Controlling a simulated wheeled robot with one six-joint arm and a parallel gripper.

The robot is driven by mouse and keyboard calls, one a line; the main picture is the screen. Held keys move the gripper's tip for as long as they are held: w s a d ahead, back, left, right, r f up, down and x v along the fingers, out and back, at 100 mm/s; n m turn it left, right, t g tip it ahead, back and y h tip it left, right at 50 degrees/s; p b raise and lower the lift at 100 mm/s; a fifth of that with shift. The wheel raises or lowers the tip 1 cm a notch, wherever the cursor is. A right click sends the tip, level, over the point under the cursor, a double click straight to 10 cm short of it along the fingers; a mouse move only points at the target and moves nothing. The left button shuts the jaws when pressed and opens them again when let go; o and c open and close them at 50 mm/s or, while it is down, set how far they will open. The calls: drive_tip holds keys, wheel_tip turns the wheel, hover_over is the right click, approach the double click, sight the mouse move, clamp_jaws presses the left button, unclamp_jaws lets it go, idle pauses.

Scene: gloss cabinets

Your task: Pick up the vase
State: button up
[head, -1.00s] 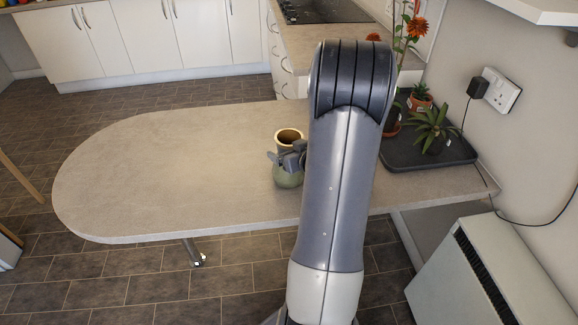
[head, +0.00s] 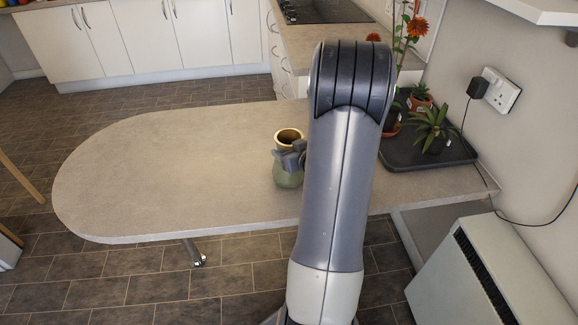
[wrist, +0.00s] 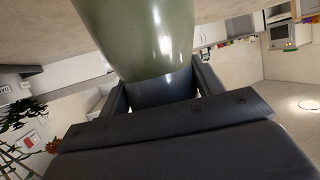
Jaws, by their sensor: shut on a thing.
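The vase (head: 288,177) is green and glossy with a tan-brown rim and a dark opening. It stands upright on the light grey counter (head: 180,170), near its front edge, just left of my arm. My gripper (head: 291,160) is shut on the vase around its neck, partly hidden behind my arm in the head view. In the wrist view the green vase body (wrist: 143,35) fills the top middle, and its narrower part sits between the two fingers of my gripper (wrist: 160,92). Whether the base still touches the counter is hard to tell.
A dark tray (head: 455,155) with potted plants (head: 433,127) stands at the right end of the counter by the wall. A hob (head: 322,11) is set in the far worktop. A white heater (head: 490,270) stands at lower right. The counter's left side is clear.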

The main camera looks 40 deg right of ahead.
clamp_jaws()
drive_tip(key=shift+r, duration=0.1)
